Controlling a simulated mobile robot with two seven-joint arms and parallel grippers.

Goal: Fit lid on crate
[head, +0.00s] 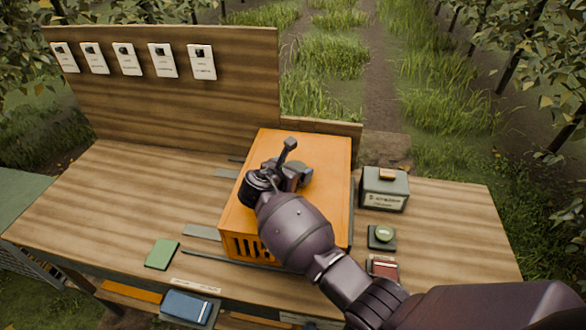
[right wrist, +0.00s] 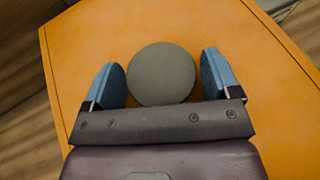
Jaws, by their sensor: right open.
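The orange crate (head: 248,247) stands on the wooden bench, its slotted front wall partly hidden by my right arm. A flat orange lid (head: 325,160) covers its top; I cannot tell whether it is fully seated. In the right wrist view the lid (right wrist: 255,60) carries a round grey knob (right wrist: 160,62). My right gripper (head: 290,172) is over the lid. In the right wrist view its two blue-padded fingers (right wrist: 163,75) are apart, one on each side of the knob, with a gap showing on the right. My left gripper is not in view.
A grey-green box (head: 384,190), a green button on a dark base (head: 381,237) and a red item (head: 383,267) are right of the crate. A green pad (head: 162,254) lies at left. A backboard (head: 180,95) with several white cards rises behind. The bench's left part is mostly clear.

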